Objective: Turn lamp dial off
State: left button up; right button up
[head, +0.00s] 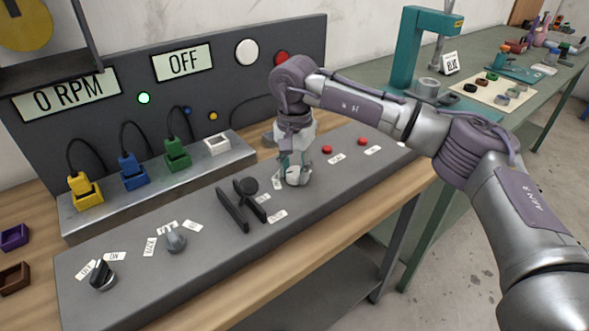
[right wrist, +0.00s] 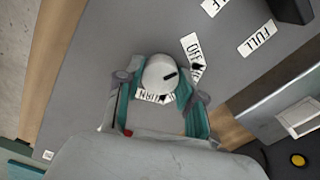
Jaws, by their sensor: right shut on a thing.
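A pale round dial (head: 295,178) with a black mark stands on the grey panel; it shows larger in the right wrist view (right wrist: 158,71). In the right wrist view the black mark sits on the right of the dial's top. My right gripper (head: 290,163) is shut on this dial from above, one teal finger on each side. No label in view names the lamp. A grey dial (head: 175,241) and a black dial (head: 102,277) stand farther left with labels around them. My left gripper is not in view.
Black levers (head: 240,205) stand left of the gripped dial, and red buttons (head: 327,149) to its right. Behind is a raised ledge with colored plugs (head: 178,154) and cables. The upright board shows OFF (head: 182,63), 0 RPM (head: 67,97) and a lit green light (head: 144,98).

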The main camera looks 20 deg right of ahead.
aim_at(295, 171)
jog(key=shift+r, duration=0.1)
jog(key=o, duration=1.1)
jog(key=shift+o, duration=0.2)
notch_tip(295, 171, up, 12)
